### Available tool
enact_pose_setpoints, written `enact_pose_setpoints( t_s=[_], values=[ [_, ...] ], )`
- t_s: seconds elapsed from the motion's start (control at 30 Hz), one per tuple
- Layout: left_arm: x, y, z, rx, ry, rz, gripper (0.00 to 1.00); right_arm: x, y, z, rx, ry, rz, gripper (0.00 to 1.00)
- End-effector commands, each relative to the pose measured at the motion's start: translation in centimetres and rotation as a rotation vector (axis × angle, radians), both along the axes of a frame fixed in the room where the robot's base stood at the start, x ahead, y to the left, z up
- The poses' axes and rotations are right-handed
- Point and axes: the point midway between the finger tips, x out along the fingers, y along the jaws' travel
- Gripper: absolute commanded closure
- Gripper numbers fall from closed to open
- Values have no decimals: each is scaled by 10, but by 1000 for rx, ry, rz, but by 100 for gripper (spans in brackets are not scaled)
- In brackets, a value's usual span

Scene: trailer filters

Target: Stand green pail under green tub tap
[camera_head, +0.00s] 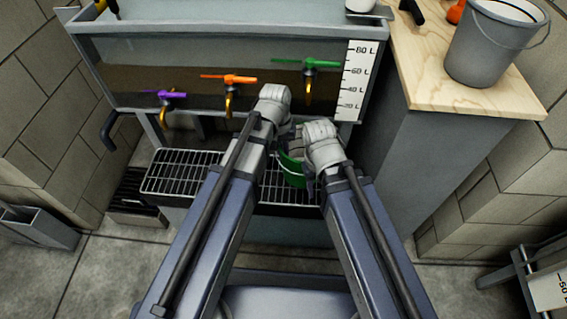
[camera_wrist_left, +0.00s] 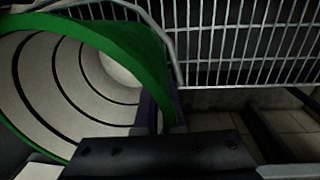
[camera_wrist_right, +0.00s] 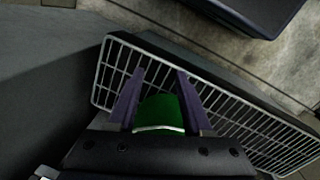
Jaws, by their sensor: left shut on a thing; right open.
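The green pail (camera_head: 291,172) is mostly hidden behind my wrists in the head view, low over the drain grate, beneath the green tap. In the left wrist view its green rim (camera_wrist_left: 125,42) and pale, dark-ringed inside fill the left side. My left gripper (camera_wrist_left: 152,118) is shut on the pail at its rim. My right gripper (camera_wrist_right: 157,85) is open, with part of the green pail between and below its fingers. The green tap (camera_head: 308,82) is the rightmost on the tank (camera_head: 200,48). I cannot tell whether the pail touches the grate.
Purple (camera_head: 168,98) and orange (camera_head: 232,82) taps sit left of the green one. The wire drain grate (camera_head: 180,172) lies below them, its left part bare. A wooden-topped counter (camera_head: 425,75) stands at right with a grey bucket (camera_head: 492,45) on it.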

Motion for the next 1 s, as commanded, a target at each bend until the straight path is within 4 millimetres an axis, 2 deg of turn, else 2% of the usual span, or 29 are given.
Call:
enact_pose_setpoints(
  t_s=[0.33, 0.77, 0.8, 1.0],
  values=[
    [0, 0, -37, 0, 0, 0, 100, 0, 0, -37, -1, -1, 4, 50],
    [0, 0, -41, 0, 0, 0, 100, 0, 0, -41, -1, -1, 5, 50],
    [0, 0, -41, 0, 0, 0, 93, 0, 0, -41, 0, -2, 5, 50],
    [0, 0, -39, 0, 0, 0, 70, 0, 0, -39, -1, -1, 5, 50]
  ],
)
